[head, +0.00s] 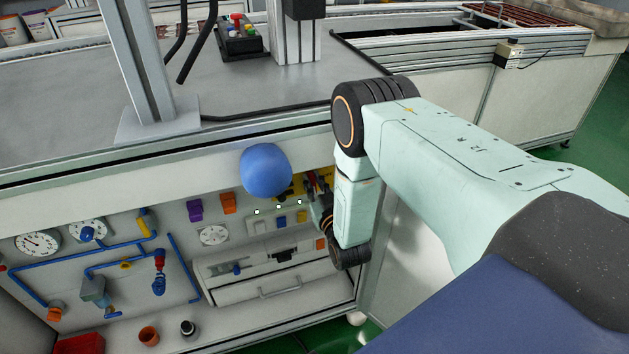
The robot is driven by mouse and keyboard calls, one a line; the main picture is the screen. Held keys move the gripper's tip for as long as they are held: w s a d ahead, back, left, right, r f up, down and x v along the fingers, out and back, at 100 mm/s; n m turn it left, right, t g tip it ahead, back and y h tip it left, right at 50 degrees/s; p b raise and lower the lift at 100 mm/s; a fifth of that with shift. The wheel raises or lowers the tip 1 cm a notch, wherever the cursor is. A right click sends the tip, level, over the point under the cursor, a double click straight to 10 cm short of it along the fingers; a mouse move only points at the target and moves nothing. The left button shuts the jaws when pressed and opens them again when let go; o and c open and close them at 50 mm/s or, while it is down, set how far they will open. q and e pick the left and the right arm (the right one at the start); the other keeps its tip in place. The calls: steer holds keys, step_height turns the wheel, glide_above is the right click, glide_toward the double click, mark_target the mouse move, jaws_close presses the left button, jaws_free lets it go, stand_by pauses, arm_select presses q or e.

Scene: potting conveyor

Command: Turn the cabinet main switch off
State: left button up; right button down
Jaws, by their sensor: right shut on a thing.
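The cabinet main switch, with a yellow plate (297,187) and red parts, sits at the upper right of the cabinet's panel. My right gripper (317,188) reaches it from the right and is shut on its red handle. My gripper and a blue rounded thing (266,170) in front hide much of the switch, so I cannot tell which way the handle is turned. My left gripper is not in view.
Left of the switch are gauges (38,243), blue pipes (128,243) and small purple and orange blocks. Below it are a button strip (280,221) and a drawer unit (275,285). The grey table top (250,88) overhangs the panel, with a button box (239,38) on it.

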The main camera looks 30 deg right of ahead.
steer(key=shift+w+a+f+n+p, duration=0.1)
steer(key=shift+a+f+n+p, duration=0.35)
steer(key=shift+n, duration=2.3)
steer(key=shift+w+a+f+n+p, duration=0.1)
steer(key=shift+n+p, duration=0.7)
steer(key=shift+n, duration=1.9)
steer(key=shift+w+a+f+n+p, duration=0.1)
steer(key=shift+a+f+n+p, duration=0.35)
steer(key=shift+n, duration=2.3)
steer(key=shift+d+r, duration=0.15)
steer(key=shift+d, duration=0.1)
steer(key=c, duration=1.3)
jaws_free()
steer(key=shift+s, duration=0.1)
steer(key=v, duration=1.2)
steer(key=shift+a, duration=0.1)
